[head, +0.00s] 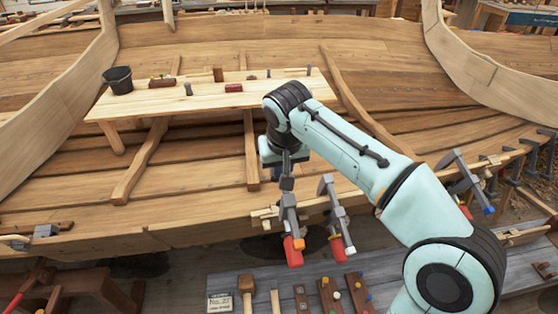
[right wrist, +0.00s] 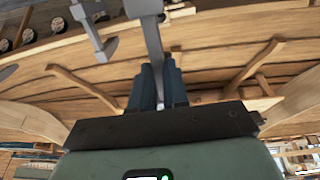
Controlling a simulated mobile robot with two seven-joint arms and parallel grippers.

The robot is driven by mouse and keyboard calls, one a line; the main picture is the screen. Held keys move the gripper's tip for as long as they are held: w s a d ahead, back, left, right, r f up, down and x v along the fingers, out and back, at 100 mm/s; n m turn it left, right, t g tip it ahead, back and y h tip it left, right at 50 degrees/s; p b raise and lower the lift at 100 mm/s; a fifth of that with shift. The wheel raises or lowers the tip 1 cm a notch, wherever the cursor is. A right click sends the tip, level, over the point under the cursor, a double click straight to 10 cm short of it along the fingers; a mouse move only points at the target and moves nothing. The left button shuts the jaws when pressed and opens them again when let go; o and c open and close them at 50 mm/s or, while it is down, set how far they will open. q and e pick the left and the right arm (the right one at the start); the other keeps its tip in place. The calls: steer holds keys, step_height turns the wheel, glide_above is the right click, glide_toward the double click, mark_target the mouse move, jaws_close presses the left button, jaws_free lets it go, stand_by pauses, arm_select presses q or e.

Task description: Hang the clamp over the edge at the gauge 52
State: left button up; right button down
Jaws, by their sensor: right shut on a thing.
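My right gripper (head: 287,178) is shut on a grey clamp (head: 289,213) with a red handle end. The clamp hangs down from the fingers beside the hull's upper plank edge (head: 200,232). I cannot tell whether it touches the edge. In the right wrist view the grey bar of the held clamp (right wrist: 152,45) runs up from between the dark fingers (right wrist: 158,88). A second grey clamp (head: 334,212) with a red handle is just right of it at the edge; it also shows in the right wrist view (right wrist: 92,32). No number 52 is readable. My left gripper is not in view.
More clamps (head: 466,182) sit along the edge at the right, partly behind my arm. A light wooden piece (head: 264,216) lies at the edge left of the held clamp. A bench (head: 160,98) with a black bucket (head: 118,80) stands inside the hull. A grey tool board (head: 250,277) is below.

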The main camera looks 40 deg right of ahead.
steer(key=shift+f, duration=0.75)
steer(key=shift+b+x, duration=0.5)
steer(key=shift+x, duration=0.5)
steer(key=shift+s+a+f+b, duration=0.1)
steer(key=shift+s+f+b, duration=0.2)
steer(key=shift+f, duration=0.4)
steer(key=shift+w+f, duration=0.15)
steer(key=shift+f, duration=0.15)
steer(key=shift+b+x, duration=0.6)
steer(key=shift+x, duration=0.65)
steer(key=shift+w+f+b, duration=0.15)
steer(key=shift+f+b, duration=0.2)
steer(key=shift+f, duration=0.2)
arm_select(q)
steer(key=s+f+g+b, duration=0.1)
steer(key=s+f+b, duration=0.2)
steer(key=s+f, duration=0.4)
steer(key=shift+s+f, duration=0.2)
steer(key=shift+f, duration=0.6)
arm_select(e)
steer(key=shift+w+d+x, duration=0.15)
steer(key=shift+w+x, duration=0.05)
steer(key=shift+x, duration=2)
steer(key=shift+w+d+x, duration=0.1)
steer(key=shift+w+x, duration=0.05)
steer(key=shift+x, duration=2.1)
